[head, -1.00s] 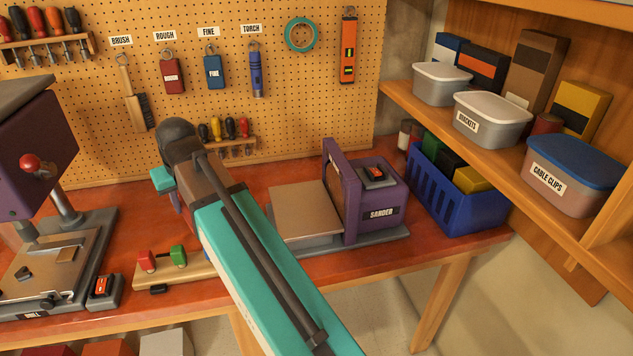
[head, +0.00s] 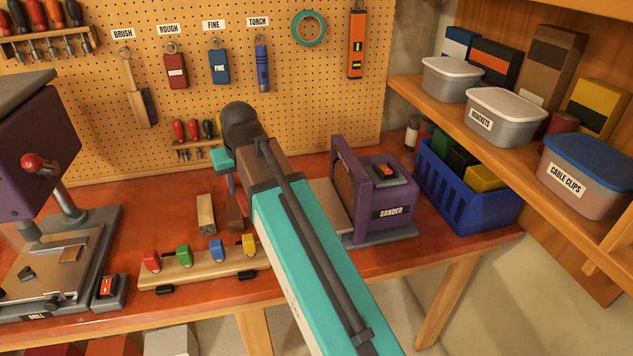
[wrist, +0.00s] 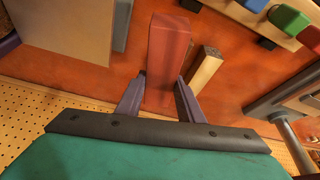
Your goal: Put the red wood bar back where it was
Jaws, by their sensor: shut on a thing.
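My gripper (wrist: 160,92) is shut on the red wood bar (wrist: 170,48), with one purple finger on each side of it in the wrist view. I cannot tell whether the red bar touches the bench.
A rack of coloured clamps (head: 195,278) lies in front of the bars. The purple sander (head: 375,205) stands right, the drill press (head: 60,260) left. A pegboard (head: 310,120) with hung tools rises behind. Red bench top (head: 150,215) is clear left of the bars.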

